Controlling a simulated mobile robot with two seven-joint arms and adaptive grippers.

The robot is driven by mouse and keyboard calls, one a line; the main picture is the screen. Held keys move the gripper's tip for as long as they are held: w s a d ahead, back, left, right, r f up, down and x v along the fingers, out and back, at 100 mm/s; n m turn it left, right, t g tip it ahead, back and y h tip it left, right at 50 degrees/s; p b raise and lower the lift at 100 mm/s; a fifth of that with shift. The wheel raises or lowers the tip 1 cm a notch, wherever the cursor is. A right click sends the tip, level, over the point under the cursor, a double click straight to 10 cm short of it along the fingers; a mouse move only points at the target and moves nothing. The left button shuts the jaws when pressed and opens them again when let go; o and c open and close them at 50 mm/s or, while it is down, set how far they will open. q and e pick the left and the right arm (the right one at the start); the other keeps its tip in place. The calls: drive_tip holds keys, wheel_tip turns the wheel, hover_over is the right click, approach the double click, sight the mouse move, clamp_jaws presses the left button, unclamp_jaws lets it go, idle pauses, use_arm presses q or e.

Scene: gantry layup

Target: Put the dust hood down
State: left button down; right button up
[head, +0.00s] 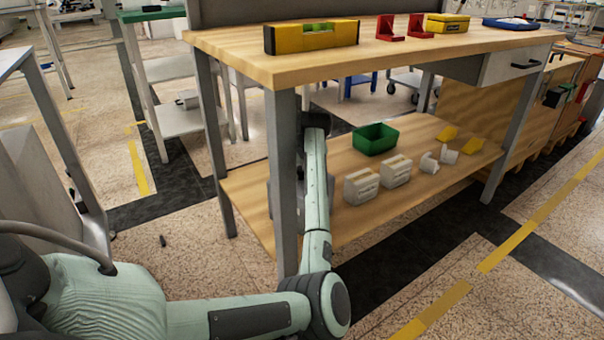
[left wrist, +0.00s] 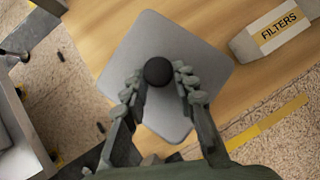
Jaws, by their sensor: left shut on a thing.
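The dust hood (left wrist: 205,62) is a grey, square-topped piece with a round black knob (left wrist: 158,71) in its middle. In the left wrist view it is over the wooden lower shelf (left wrist: 88,28), near the shelf's edge. My left gripper (left wrist: 159,76) is shut on the knob, one finger on each side. I cannot tell whether the hood touches the shelf or hangs just above it. In the head view my left arm reaches in beside the bench's front leg, and the arm and leg hide the gripper. My right gripper is in neither view.
A box marked FILTERS (left wrist: 275,35) is right of the hood. The lower shelf also holds white boxes (head: 361,186), a green bin (head: 375,138) and yellow pieces (head: 447,134). The bench top (head: 400,52) is above, and its grey front leg (head: 283,190) stands close to my arm.

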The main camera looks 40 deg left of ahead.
use_arm(q)
drive_tip(key=c, duration=1.2)
unclamp_jaws()
drive_tip(key=shift+f, duration=0.1)
drive_tip(key=shift+d+r, duration=0.1)
drive_tip(key=shift+r, duration=0.2)
drive_tip(key=p+v, duration=0.2)
drive_tip(key=v, duration=0.5)
drive_tip(key=shift+s, duration=0.1)
